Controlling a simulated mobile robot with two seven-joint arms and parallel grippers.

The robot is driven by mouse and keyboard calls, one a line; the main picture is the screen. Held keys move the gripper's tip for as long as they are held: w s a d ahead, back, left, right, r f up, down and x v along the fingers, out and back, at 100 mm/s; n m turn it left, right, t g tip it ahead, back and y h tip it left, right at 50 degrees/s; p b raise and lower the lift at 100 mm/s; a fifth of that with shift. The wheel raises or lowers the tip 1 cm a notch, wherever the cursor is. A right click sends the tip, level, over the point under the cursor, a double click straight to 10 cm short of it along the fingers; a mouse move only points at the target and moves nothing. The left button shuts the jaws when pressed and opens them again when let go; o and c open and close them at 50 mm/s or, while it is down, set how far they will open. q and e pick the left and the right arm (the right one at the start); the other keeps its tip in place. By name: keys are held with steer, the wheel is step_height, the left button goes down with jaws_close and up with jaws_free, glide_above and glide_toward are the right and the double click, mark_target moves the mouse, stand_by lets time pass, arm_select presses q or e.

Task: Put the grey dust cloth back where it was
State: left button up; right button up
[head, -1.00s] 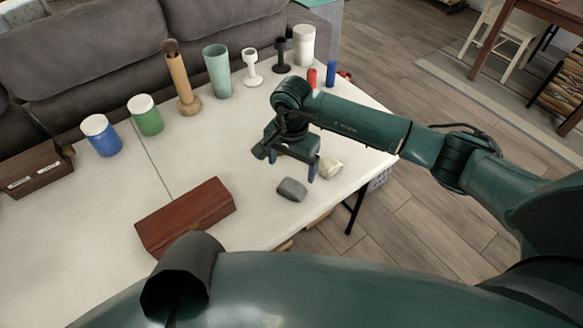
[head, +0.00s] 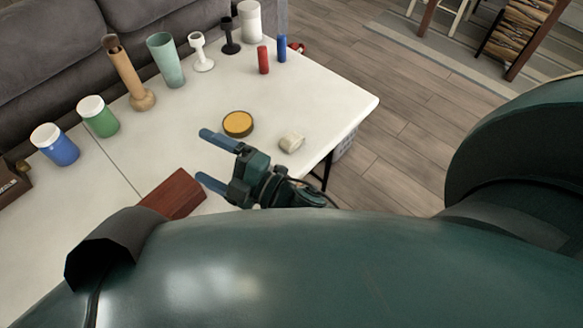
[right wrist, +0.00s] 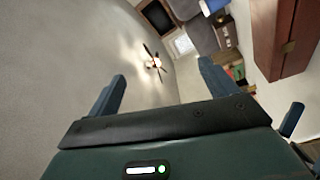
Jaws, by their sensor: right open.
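The grey dust cloth does not show in either view now; a grey rounded lump lay on the white table (head: 330,110) a second ago, and my right gripper and wrist now cover about that spot in the head view. My right gripper (head: 201,155) is open over the table with its two blue fingers pointing left. Nothing shows between the fingers, and in the right wrist view the gap is empty. My left gripper is not in view.
A red-brown box (head: 175,193) is left of my right gripper. Jars, cups and holders line the sofa side. The table's right end is clear.

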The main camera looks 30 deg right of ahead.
steer(key=s+d+f+m+g+h, duration=0.2)
steer(key=s+d+f+m+h, duration=0.2)
steer(key=f+m, duration=0.4)
steer(key=s+d+f+m+g+h, duration=0.3)
steer(key=s+d+f+m, duration=0.4)
steer(key=m, duration=0.3)
steer(key=shift+s+d+f+h, duration=0.3)
steer(key=shift+s+f+h, duration=0.25)
steer(key=shift+h, duration=0.35)
